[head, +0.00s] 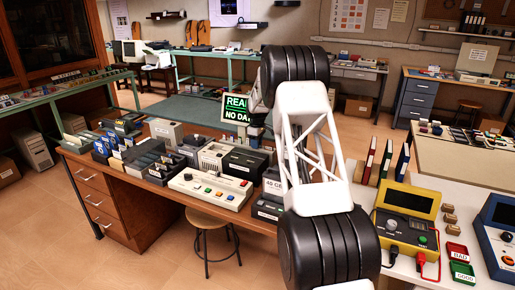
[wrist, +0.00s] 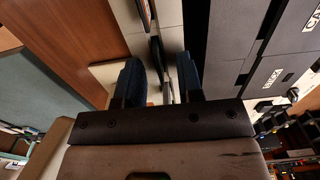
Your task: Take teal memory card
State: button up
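In the wrist view my gripper (wrist: 159,82) shows two dark blue fingers standing apart, with a clear gap between them. A thin dark upright piece (wrist: 157,52) shows in or beyond the gap; I cannot tell what it is, and neither finger visibly touches it. I cannot pick out a teal memory card in either view. In the head view my arm covers part of the wooden table (head: 240,213), and my gripper is hidden behind it.
The wooden table carries a beige console with coloured buttons (head: 211,189), dark boxy devices (head: 245,162) and blue cards (head: 112,138). At right stand a yellow tester (head: 407,212), a red tray (head: 457,252) and a green tray (head: 462,272). A stool (head: 208,222) stands in front.

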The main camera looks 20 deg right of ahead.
jog(key=shift+c, duration=0.3)
grip_shut()
jog(key=shift+r, duration=0.15)
notch_tip(320, 180, up, 10)
dwell(0.6)
dwell(0.6)
